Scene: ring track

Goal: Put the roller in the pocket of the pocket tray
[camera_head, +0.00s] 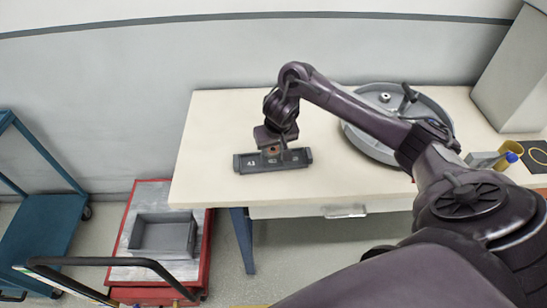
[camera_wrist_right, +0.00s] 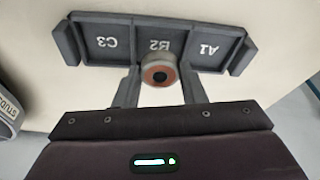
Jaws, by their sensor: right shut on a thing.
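The pocket tray (camera_head: 243,168) is a dark grey tray on the table, with pockets marked A1, B2 and C3. In the right wrist view the tray (camera_wrist_right: 77,43) shows at the top, its marks upside down. My right gripper (camera_head: 274,151) is at the tray's near-middle in the head view. In the wrist view its two fingers (camera_wrist_right: 160,83) are shut on the roller (camera_wrist_right: 158,74), a round piece with an orange-brown ring and dark centre. The roller overlaps the B2 pocket's edge; I cannot tell its height above the tray. My left gripper is not in view.
A round grey tray (camera_head: 360,141) stands on the table (camera_head: 215,125) to the right, behind my arm. A red cart (camera_head: 121,225) with a grey bin (camera_head: 163,249) stands left below the table. The table's left part is clear.

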